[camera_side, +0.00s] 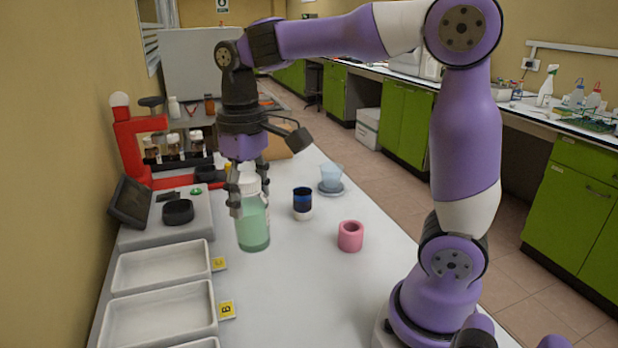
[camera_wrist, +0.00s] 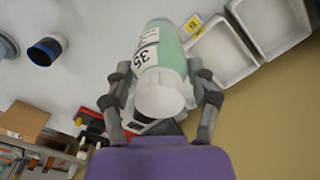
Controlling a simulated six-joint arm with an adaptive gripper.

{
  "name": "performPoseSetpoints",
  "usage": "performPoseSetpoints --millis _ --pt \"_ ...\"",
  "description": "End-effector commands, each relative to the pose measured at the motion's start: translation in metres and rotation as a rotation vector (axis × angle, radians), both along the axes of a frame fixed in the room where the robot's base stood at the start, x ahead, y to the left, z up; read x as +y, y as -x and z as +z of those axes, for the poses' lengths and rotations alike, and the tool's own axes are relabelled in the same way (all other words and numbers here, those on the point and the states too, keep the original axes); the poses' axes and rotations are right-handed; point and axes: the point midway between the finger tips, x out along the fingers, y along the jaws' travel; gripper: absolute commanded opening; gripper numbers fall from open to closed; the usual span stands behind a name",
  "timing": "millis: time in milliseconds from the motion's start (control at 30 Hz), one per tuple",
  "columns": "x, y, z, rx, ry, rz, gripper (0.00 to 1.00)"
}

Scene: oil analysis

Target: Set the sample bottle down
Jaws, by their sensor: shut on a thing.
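The sample bottle (camera_side: 254,228) is pale green and translucent with a white cap, and it looks upright in the side view. In the wrist view the bottle (camera_wrist: 172,52) shows a white label reading 35, and its cap faces the camera. My gripper (camera_side: 249,200) points down and is shut on the bottle near its top, with a finger on each side. The gripper (camera_wrist: 164,92) also shows in the wrist view. The bottle's base is over the white table (camera_side: 300,290); I cannot tell whether it touches.
White trays (camera_side: 160,268) with yellow tags lie at the left. Behind them is a grey device (camera_side: 150,222) with a dark round cup, near a red stand (camera_side: 128,145). A dark blue cup (camera_side: 302,203), a pink ring (camera_side: 350,236) and a clear beaker (camera_side: 332,176) stand to the right. The front table is clear.

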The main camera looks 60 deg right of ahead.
Motion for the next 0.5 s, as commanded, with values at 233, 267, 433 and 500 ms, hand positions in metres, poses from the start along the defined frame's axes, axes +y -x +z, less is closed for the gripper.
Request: performPoseSetpoints --millis 233,267,433,500 --pt "-0.037 0.001 0.002 0.0 0.002 -0.532 0.17" --pt "-0.043 0.002 0.002 -0.001 0.002 -0.624 0.17" --pt "-0.074 0.007 0.003 -0.002 0.003 -1.093 0.17" --pt "-0.083 0.009 0.004 -0.001 0.004 -1.235 0.17"
